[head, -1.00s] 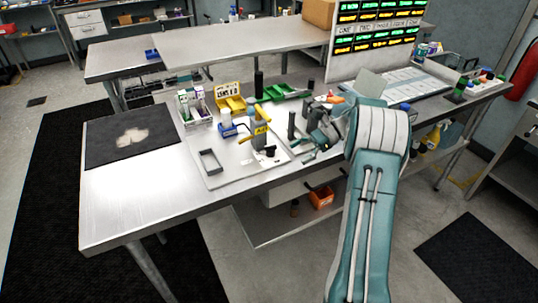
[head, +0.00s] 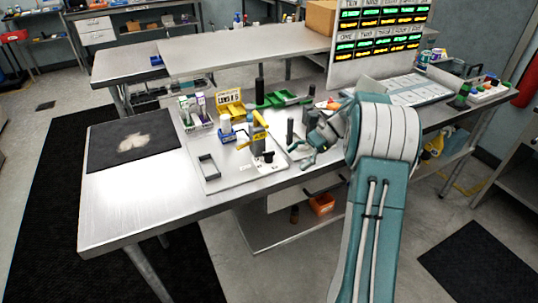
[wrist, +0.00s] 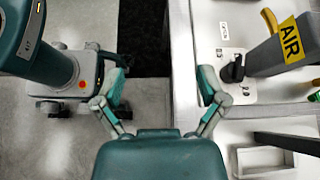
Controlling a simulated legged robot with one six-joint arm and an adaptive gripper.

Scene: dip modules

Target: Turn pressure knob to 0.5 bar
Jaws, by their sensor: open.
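The black pressure knob (wrist: 232,70) sits on a light dial plate (wrist: 238,90) with small printed marks, partly legible in the wrist view. In the head view the knob (head: 268,157) is a small dark spot on the white board's right part. A grey post with a yellow AIR label (wrist: 291,40) stands beside it. My gripper (wrist: 163,86) is open and empty, its fingers wide apart. In the wrist view the knob is just right of the right finger, outside the jaws. In the head view my gripper (head: 299,156) is right of the knob, near the table's front edge.
A grey rectangular frame (head: 209,166) lies on the board's left. A dark cylinder (head: 290,132) stands behind my gripper. Yellow bins (head: 231,107), a green tray (head: 283,98) and a blue-white container (head: 226,129) stand behind. The table's left front is clear.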

